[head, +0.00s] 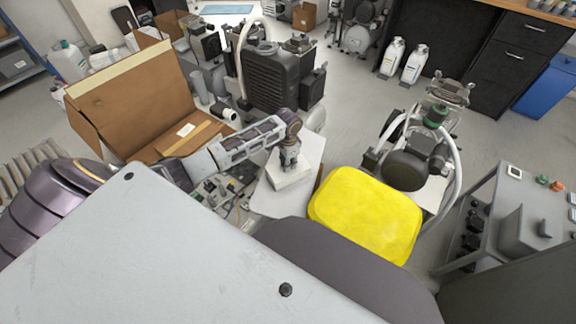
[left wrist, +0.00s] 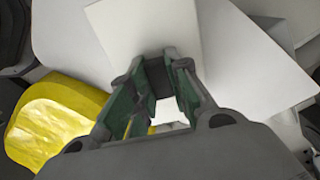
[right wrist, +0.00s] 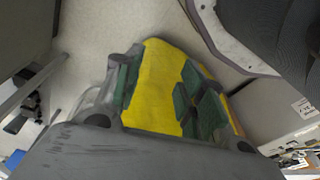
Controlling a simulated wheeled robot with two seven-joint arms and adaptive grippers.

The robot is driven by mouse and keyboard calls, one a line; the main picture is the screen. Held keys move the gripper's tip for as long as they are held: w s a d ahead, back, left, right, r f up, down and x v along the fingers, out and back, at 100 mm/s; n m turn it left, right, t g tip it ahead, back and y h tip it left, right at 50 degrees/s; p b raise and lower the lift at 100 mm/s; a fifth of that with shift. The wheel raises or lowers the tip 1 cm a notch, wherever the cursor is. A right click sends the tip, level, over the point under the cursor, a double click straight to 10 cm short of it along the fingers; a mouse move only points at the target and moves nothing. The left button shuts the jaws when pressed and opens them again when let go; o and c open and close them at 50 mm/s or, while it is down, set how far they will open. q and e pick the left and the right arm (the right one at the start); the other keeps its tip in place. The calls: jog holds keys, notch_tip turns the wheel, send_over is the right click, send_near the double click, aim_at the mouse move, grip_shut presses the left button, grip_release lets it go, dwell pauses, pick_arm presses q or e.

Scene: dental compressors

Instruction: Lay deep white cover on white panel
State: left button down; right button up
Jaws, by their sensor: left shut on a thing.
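My left gripper (head: 290,160) points down and is shut on the deep white cover (head: 289,174), a small white box-like piece. The cover is over the white panel (head: 275,202), a pale flat sheet; I cannot tell whether they touch. In the left wrist view the cover (left wrist: 140,28) extends beyond the fingertips (left wrist: 168,85), with the panel (left wrist: 235,60) behind it. My right gripper (right wrist: 162,92) shows only in the right wrist view, its fingers apart in front of a yellow surface. No white piece is between them.
A yellow rounded pad (head: 365,215) is just right of the panel. An open cardboard box (head: 140,95) stands left of my left arm. A dark compressor (head: 275,78) stands behind the gripper. Another machine with hoses (head: 408,165) and a grey cart (head: 510,220) are at the right.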

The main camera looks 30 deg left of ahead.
pick_arm(q)
jog(key=shift+f, duration=0.5)
pick_arm(e)
jog(key=shift+w+a+r, duration=0.1)
jog(key=shift+r, duration=0.45)
pick_arm(q)
jog(key=shift+f, duration=0.1)
pick_arm(e)
jog(key=shift+f, duration=0.1)
pick_arm(q)
jog(key=c, duration=1.3)
grip_release()
jog(key=shift+c, duration=0.2)
pick_arm(e)
jog(key=shift+f, duration=0.2)
jog(key=shift+r, duration=0.1)
